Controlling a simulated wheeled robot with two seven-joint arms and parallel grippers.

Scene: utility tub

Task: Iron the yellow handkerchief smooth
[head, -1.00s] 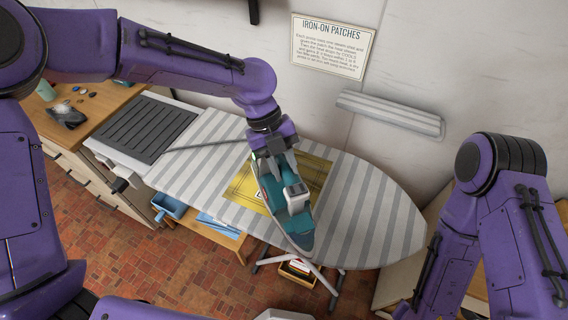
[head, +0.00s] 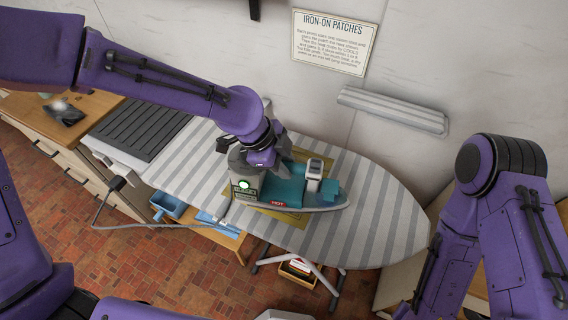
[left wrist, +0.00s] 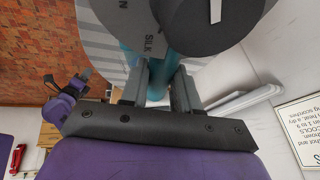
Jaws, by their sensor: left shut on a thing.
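The teal and grey iron (head: 285,190) is on the ironing board (head: 380,215), its tip pointing right. A green light and a red HOT label show on it. The yellow handkerchief (head: 290,216) lies beneath it, mostly hidden, with edges showing behind and in front. I cannot tell how smooth it is. My left gripper (head: 277,150) is shut on the iron's handle from above; the left wrist view shows the fingers (left wrist: 158,88) around the teal handle. My right arm is at the right of the head view, but its gripper is out of view.
A dark ribbed rest (head: 140,125) is at the board's left end. The iron's cord (head: 150,226) loops off the front edge. A wooden cabinet (head: 65,140) stands at the left. The board's right part is clear. A wall sign (head: 333,43) hangs behind.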

